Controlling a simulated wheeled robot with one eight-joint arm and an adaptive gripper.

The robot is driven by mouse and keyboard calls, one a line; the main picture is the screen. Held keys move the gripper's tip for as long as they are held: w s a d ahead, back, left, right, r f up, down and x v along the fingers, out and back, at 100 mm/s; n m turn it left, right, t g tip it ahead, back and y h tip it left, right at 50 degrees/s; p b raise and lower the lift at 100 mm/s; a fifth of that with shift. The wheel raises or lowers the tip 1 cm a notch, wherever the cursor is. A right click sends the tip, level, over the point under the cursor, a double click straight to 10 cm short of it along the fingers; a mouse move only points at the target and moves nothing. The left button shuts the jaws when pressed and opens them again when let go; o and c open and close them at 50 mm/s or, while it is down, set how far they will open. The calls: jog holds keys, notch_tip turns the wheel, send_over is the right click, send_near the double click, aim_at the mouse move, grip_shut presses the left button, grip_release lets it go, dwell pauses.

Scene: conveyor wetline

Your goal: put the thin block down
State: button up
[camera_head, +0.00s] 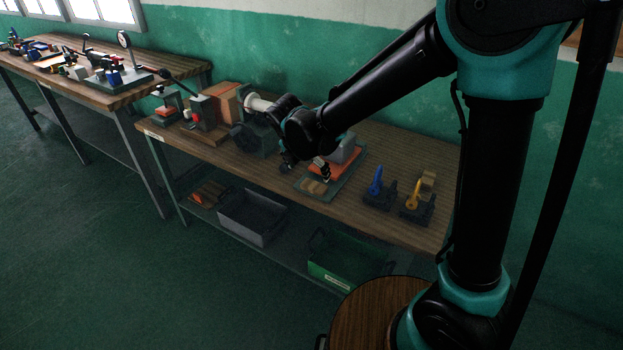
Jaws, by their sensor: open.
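My gripper (306,173) is at the end of my black arm, over the middle of the wooden bench. Its two dark fingertips are apart, with nothing seen between them. A small flat tan block (315,187) lies just below and in front of the fingertips, on a grey-green plate (345,186). It looks like the thin block, but it is too small to be sure. I see no contact between it and the fingers. Behind it on the plate are an orange piece and a grey block (348,152), partly hidden by my gripper.
Blue-handled (376,181) and yellow-handled (412,196) clamps stand to the right, with tan blocks (428,181) near the yellow one. A dark machine and a cardboard box (222,102) stand to the left. A grey bin (252,216) and green bin (345,279) sit on the lower shelf.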

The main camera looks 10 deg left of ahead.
jog(key=shift+v, duration=2.35)
